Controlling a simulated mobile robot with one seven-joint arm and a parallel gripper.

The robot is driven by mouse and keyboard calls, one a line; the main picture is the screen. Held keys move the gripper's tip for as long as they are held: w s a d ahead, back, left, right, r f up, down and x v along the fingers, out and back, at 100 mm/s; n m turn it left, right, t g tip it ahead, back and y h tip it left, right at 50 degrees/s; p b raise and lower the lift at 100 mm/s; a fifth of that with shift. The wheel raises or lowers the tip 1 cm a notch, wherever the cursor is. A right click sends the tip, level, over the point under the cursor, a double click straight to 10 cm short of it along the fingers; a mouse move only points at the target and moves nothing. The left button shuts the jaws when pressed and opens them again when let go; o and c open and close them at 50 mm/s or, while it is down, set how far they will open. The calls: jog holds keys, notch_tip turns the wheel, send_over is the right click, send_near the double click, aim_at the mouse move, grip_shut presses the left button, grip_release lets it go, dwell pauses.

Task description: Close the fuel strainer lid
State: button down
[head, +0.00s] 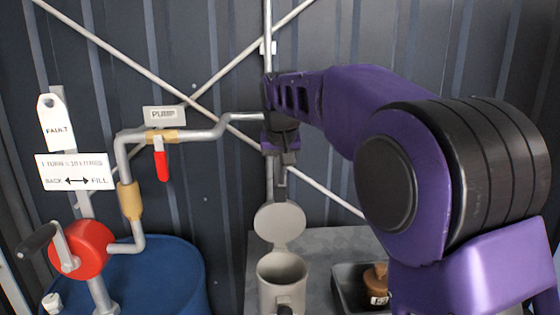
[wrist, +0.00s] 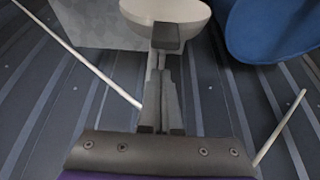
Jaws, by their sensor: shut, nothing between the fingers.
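The fuel strainer (head: 282,283) is a grey open cup on a grey block. Its round lid (head: 279,223) stands raised, about upright, at the cup's back edge. The lid's pale disc also shows at the top of the wrist view (wrist: 165,9). My gripper (head: 281,192) points down just above the lid's top edge. In the wrist view its shut, empty fingers (wrist: 166,40) overlap the near edge of the disc. I cannot tell whether they touch it. The strainer's cup is not clearly visible in the wrist view.
A dark tray (head: 350,288) with a brown object (head: 376,280) stands right of the strainer. A blue drum (head: 165,275) with a red hand pump (head: 82,248) and piping stands left. A red-handled valve (head: 161,164) hangs on the pipe. A ribbed wall (head: 225,190) lies behind.

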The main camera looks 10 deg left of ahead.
aim_at(280, 201)
jog(key=shift+s+d, duration=0.25)
jog(key=shift+s, duration=0.6)
jog(key=shift+s+d, duration=0.2)
jog(key=shift+s, duration=0.65)
jog(key=shift+r, duration=0.1)
jog(key=shift+b, duration=0.5)
